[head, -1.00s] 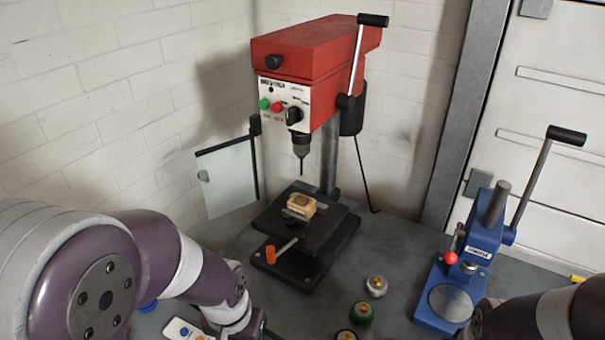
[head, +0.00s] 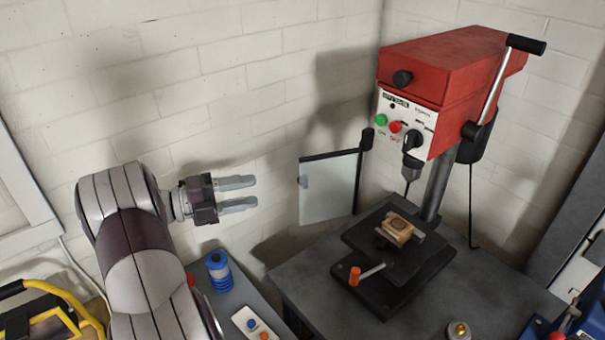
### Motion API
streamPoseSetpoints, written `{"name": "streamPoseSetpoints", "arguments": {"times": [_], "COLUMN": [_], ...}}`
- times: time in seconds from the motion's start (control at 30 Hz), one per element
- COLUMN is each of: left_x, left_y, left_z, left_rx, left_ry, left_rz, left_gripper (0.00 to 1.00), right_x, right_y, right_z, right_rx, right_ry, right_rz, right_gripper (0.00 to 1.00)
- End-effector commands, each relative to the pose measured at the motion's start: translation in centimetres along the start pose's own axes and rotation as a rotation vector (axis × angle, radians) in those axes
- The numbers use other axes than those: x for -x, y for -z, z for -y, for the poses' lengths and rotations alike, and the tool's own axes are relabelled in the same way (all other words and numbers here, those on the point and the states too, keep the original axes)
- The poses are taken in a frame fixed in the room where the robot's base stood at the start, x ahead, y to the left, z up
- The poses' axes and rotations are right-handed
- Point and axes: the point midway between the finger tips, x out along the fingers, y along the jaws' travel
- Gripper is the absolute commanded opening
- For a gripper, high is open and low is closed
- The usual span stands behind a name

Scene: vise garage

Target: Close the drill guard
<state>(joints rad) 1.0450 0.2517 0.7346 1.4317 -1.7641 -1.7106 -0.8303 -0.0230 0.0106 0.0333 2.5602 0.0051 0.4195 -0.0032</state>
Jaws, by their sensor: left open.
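The drill guard (head: 328,188) is a clear panel with a dark frame, hinged on a post at the left of the red drill press (head: 445,75). It stands swung out to the left, away from the drill chuck (head: 411,165). A small knob sits on its left edge. My left gripper (head: 252,193) is raised to the left of the guard, fingers pointing right toward it. It is open, empty and apart from the guard. My right gripper is not in view.
A wooden block (head: 398,228) sits in a vise on the drill table, with an orange-handled lever (head: 356,275) in front. A white wall stands behind.

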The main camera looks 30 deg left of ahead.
Motion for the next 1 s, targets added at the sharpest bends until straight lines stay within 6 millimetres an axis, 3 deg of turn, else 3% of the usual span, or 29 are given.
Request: {"name": "streamPoseSetpoints", "arguments": {"times": [0.17, 0.4, 0.6, 0.97, 1.0], "left_x": [-2.1, -8.3, -11.8, -12.8, -12.8], "left_y": [0.5, 0.6, 0.6, 0.5, 0.5], "left_z": [0.9, 1.3, 1.0, 0.7, 0.7], "left_rx": [-0.035, -0.033, -0.034, -0.033, -0.033], "left_ry": [0.023, 0.022, 0.021, 0.021, 0.021], "left_rz": [-0.021, -0.021, -0.018, -0.014, -0.014], "left_gripper": [0.46, 0.46, 0.46, 0.46, 0.37], "right_x": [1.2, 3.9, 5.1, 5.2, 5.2], "right_y": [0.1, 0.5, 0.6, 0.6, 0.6], "right_z": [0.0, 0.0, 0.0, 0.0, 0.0], "right_rx": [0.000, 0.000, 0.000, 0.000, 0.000], "right_ry": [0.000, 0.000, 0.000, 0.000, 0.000], "right_rz": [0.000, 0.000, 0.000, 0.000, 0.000], "right_gripper": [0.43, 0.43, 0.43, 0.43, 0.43]}}
